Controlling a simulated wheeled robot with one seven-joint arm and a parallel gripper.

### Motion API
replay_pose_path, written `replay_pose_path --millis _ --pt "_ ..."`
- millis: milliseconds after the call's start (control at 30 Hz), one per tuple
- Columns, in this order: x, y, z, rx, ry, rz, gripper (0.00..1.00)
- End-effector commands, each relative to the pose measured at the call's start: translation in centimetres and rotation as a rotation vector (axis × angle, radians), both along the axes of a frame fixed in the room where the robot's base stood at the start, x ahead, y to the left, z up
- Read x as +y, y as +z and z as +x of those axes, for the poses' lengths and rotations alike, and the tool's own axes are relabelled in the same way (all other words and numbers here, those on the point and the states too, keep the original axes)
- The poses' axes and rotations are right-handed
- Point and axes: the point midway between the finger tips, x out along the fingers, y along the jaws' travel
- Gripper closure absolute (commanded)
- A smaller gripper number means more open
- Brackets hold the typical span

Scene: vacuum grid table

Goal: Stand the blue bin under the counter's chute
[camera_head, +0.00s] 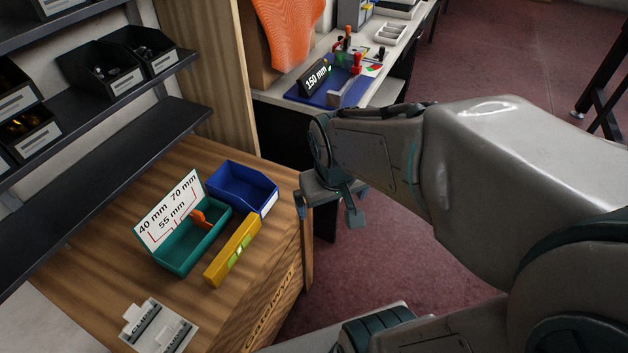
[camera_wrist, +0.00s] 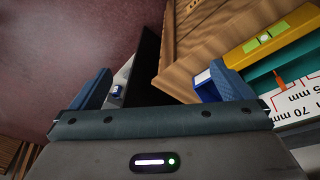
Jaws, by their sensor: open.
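The blue bin (camera_head: 241,186) is an open-topped box with a white label on one side. It stands upright on the wooden counter (camera_head: 90,262), near the counter's right edge and behind a yellow level. My gripper (camera_head: 327,210) is open and empty, to the right of the bin and apart from it, off the counter's edge. In the wrist view my gripper (camera_wrist: 160,86) has its two fingers spread. Part of the blue bin (camera_wrist: 207,92) with its white label shows beside the right finger, which hides some of it. I cannot make out a chute in either view.
A teal bin (camera_head: 183,255) with a size card stands left of the blue bin, against the yellow level (camera_head: 233,250). A white clip holder (camera_head: 157,327) lies in front. Shelves with black bins (camera_head: 120,68) overhang the left. A white desk (camera_head: 388,92) stands behind.

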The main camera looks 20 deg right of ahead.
Motion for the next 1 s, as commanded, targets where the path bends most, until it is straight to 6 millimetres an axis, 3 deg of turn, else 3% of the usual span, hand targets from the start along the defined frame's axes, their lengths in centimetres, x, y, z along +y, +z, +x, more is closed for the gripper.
replay_pose_path --millis 200,367,467,700,1000 --pt "2.0 1.1 -3.5 0.095 -0.020 0.081 0.00" --pt "1.8 0.8 -3.3 0.091 -0.024 0.076 0.00" --pt "0.6 0.1 -1.5 0.041 -0.020 0.034 0.00" --pt "-2.7 -1.7 4.9 -0.153 0.044 -0.088 0.00" --pt "-4.0 -3.8 11.9 -0.392 0.211 -0.143 0.00"
